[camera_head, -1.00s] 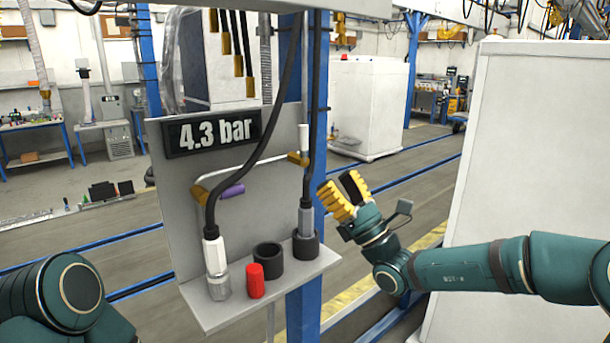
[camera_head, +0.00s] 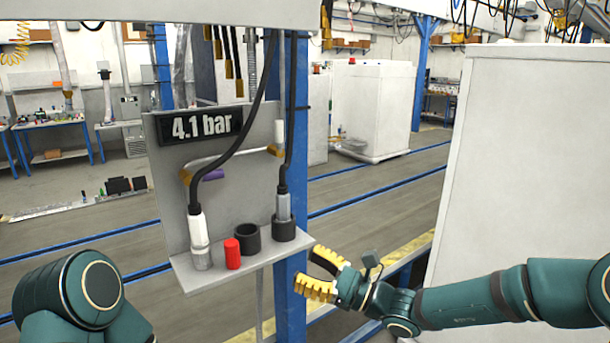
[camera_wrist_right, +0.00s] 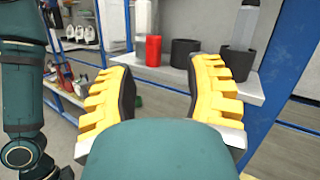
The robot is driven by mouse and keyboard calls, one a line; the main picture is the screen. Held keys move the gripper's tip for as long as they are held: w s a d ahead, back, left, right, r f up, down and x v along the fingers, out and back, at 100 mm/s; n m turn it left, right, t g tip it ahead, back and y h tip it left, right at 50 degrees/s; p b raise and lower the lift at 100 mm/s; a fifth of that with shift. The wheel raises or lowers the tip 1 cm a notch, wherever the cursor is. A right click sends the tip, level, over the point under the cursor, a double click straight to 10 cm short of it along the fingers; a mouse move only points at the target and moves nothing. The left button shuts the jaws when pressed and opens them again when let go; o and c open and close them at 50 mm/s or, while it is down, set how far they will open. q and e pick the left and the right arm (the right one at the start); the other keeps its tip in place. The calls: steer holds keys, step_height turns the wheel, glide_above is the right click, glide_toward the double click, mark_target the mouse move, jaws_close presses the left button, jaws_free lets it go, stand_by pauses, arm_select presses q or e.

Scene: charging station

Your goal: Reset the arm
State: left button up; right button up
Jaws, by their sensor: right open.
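My right gripper (camera_head: 322,275) is open and empty, with yellow ridged fingers, just right of and below the charging station's shelf (camera_head: 240,264). In the right wrist view its two fingers (camera_wrist_right: 158,98) are spread with nothing between them, and the shelf lies beyond. My right arm (camera_head: 470,303) reaches in from the right. My left arm (camera_head: 75,295) shows only as a rounded link at the lower left; the left gripper is out of the picture.
The station panel (camera_head: 260,190) carries a display (camera_head: 201,126) reading 4.1 bar. On its shelf are a white-ended hose connector (camera_head: 199,235), a red cap (camera_head: 232,253), an empty black socket (camera_head: 247,239) and a hose plug (camera_head: 284,207) in another socket. A large white cabinet (camera_head: 530,150) stands right.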

steer(key=s+f+n+g+h, duration=0.35)
steer(key=s+f, duration=0.25)
steer(key=f, duration=0.5)
steer(key=s+f+n+g+h, duration=0.35)
steer(key=s+f, duration=0.25)
steer(key=f, duration=0.4)
steer(key=s+d+f+n+h, duration=0.4)
steer(key=f+n, duration=0.1)
steer(key=f, duration=0.3)
steer(key=s+d+f+n+h, duration=0.4)
steer(key=s+d+f+n, duration=0.1)
steer(key=f, duration=0.4)
steer(key=shift+s+d+n+t, duration=0.3)
steer(key=shift+n, duration=0.5)
